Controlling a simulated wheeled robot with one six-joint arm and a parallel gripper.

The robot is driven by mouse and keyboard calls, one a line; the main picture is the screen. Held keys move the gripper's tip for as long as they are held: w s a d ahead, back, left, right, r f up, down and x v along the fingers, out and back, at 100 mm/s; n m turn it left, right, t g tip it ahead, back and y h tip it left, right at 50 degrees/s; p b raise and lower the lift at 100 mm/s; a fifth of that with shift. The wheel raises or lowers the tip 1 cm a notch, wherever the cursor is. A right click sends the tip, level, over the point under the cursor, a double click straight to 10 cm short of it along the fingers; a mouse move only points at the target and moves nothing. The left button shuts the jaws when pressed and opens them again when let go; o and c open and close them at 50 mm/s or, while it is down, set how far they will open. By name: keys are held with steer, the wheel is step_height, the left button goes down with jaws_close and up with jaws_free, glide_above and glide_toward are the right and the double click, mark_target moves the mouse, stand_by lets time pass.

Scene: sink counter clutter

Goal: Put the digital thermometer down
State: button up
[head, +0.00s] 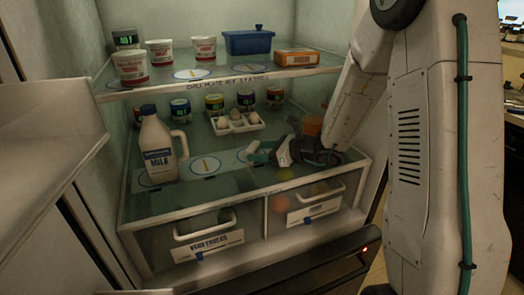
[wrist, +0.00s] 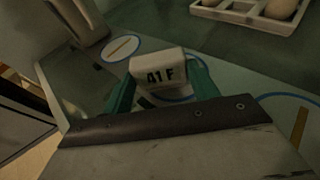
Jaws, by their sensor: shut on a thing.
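The digital thermometer (wrist: 158,66) is a small white block with "41 F" in dark characters, seen in the wrist view. My gripper (wrist: 160,80) is shut on it, with a green finger on each side. In the head view my gripper (head: 256,155) is low over the front right of the glass middle shelf (head: 222,184), by a blue-ringed round marking. The thermometer is too small there to make out clearly. I cannot tell whether its underside touches the shelf.
A milk jug (head: 158,150) stands left on the same shelf. An egg tray (head: 238,124) and several jars are behind. Tubs, a blue container (head: 248,42) and an orange box (head: 297,57) fill the upper shelf. Drawers (head: 208,240) lie below. The shelf between jug and gripper is clear.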

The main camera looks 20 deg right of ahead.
steer(key=o, duration=1.1)
steer(key=shift+c, duration=0.2)
steer(key=shift+r, duration=0.1)
steer(key=v, duration=1.1)
steer(key=shift+s+d+r, duration=0.15)
steer(key=shift+s+r, duration=0.1)
steer(key=s+a+r+n+g+h, duration=0.1)
steer(key=s+a+r+n+g, duration=0.2)
steer(key=s+a+n+g, duration=0.35)
steer(key=s+a+r+n+g+h, duration=0.1)
steer(key=s+a+r+n+g, duration=0.2)
steer(key=s+a+n, duration=0.55)
steer(key=s+d+r+n+h, duration=0.1)
steer(key=s+d+n+h, duration=0.3)
steer(key=s+n, duration=0.2)
steer(key=s+d+r+n+h, duration=0.1)
steer(key=s+d+n+h, duration=0.2)
steer(key=s+n, duration=0.3)
steer(key=shift+s+d+r+h, duration=0.4)
steer(key=shift+s+h, duration=0.15)
steer(key=shift+h, duration=0.15)
